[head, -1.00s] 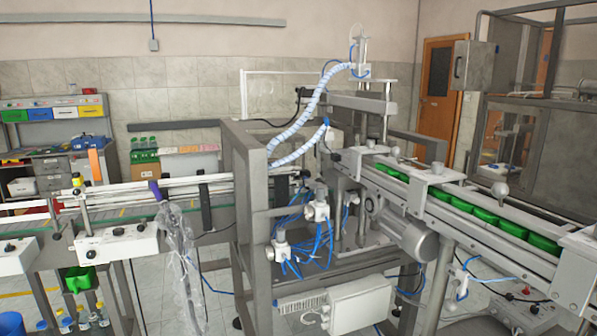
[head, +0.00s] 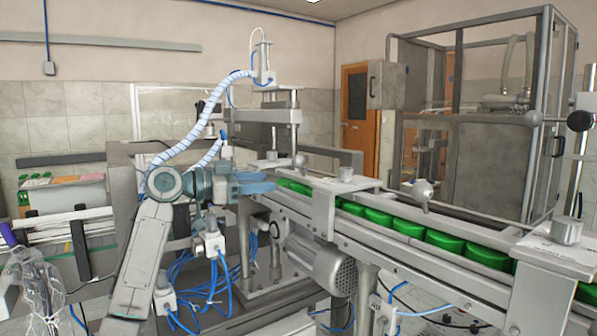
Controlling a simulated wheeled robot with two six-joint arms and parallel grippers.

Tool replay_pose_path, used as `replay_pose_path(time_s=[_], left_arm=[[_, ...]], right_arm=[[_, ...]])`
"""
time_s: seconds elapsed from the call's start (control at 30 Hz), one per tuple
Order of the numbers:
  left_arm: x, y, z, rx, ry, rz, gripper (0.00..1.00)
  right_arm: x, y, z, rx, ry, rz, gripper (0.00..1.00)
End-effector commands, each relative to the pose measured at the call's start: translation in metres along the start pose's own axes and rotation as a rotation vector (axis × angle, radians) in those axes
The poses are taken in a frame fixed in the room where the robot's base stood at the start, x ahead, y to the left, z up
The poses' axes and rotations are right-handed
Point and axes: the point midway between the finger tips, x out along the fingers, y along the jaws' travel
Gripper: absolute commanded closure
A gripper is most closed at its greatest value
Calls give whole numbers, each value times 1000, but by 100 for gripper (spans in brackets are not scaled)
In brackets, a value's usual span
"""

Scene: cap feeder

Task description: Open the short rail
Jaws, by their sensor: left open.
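A grey metal rail assembly (head: 400,208) runs along the cap feeder, above a row of green caps (head: 444,240). It has round knobs (head: 423,190) and short cylindrical posts (head: 346,173) on top. I cannot tell for certain which section is the short rail. My left gripper (head: 266,182) reaches in from the left, with blue-grey fingers pointing right. It is open and appears empty, close to the left end of the rail in the picture. I cannot tell whether it touches anything there. My right gripper is out of view.
A press column with white spiral hose (head: 205,118) stands behind my left gripper. Blue air tubes (head: 195,290) and a grey motor (head: 322,262) are below. A tall framed metal cabinet (head: 455,150) stands at the back right.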

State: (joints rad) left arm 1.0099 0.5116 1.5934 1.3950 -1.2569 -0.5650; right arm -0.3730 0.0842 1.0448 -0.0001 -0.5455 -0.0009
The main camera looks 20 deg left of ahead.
Motion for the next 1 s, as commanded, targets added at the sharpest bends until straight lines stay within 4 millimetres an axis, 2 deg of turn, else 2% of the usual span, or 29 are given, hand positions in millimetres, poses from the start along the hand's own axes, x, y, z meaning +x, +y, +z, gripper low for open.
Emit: replay_pose_path(time_s=[0.03, 0.1, 0.2, 0.37, 0.77, 1.0], left_arm=[[-5, -2, -16, 15, 23, 5, 52], [-10, -3, -30, 26, 45, 13, 52], [-9, -4, -39, 33, 58, 18, 52], [7, -3, -42, 32, 60, 20, 52], [69, -2, -45, 31, 58, 19, 52], [92, -2, -44, 32, 57, 17, 52]], right_arm=[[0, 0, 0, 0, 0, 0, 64], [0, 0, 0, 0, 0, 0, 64], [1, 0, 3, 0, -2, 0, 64], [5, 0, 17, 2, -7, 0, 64], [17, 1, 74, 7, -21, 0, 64], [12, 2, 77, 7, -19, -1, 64]])
